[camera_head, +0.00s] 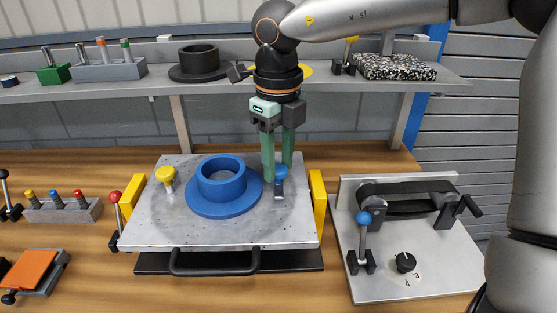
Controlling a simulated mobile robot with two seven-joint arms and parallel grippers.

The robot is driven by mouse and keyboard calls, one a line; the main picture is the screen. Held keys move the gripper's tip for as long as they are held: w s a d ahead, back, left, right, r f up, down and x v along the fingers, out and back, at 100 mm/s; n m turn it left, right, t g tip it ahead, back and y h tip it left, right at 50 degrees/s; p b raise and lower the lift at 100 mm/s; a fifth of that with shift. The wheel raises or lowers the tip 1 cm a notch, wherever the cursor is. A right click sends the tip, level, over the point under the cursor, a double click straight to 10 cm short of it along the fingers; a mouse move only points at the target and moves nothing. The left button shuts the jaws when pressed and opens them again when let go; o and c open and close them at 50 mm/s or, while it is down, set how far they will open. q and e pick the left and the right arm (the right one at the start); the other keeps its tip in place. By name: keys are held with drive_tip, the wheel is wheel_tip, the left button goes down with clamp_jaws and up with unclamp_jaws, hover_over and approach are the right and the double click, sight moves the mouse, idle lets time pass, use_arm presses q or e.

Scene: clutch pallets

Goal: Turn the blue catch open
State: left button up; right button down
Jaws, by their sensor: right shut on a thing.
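The blue catch (281,173) stands on the right part of a grey metal pallet plate (160,232), with a grey part below its blue top. My right gripper (277,172) points down at it from above. Its green fingers are shut on the blue catch, one on the left and one behind to the right. A blue flanged ring (222,205) lies on the plate just left of the catch. A yellow catch (166,175) is on the plate's left side. My left gripper is not in view.
Yellow blocks (318,195) flank the plate, and a black handle (215,270) is in front. A belt fixture (350,275) with a blue-knobbed lever stands to the right. A shelf (130,90) with parts runs behind. A red-knobbed lever (116,198) is at left.

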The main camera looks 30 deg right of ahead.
sight(278, 168)
drive_tip(key=shift+r, duration=0.1)
idle(0.3)
drive_tip(key=shift+c, duration=2.2)
unclamp_jaws()
wheel_tip(278, 168, up, 12)
drive_tip(key=p, duration=0.1)
drive_tip(key=shift+r+p, duration=0.2)
drive_tip(key=shift+p, duration=0.15)
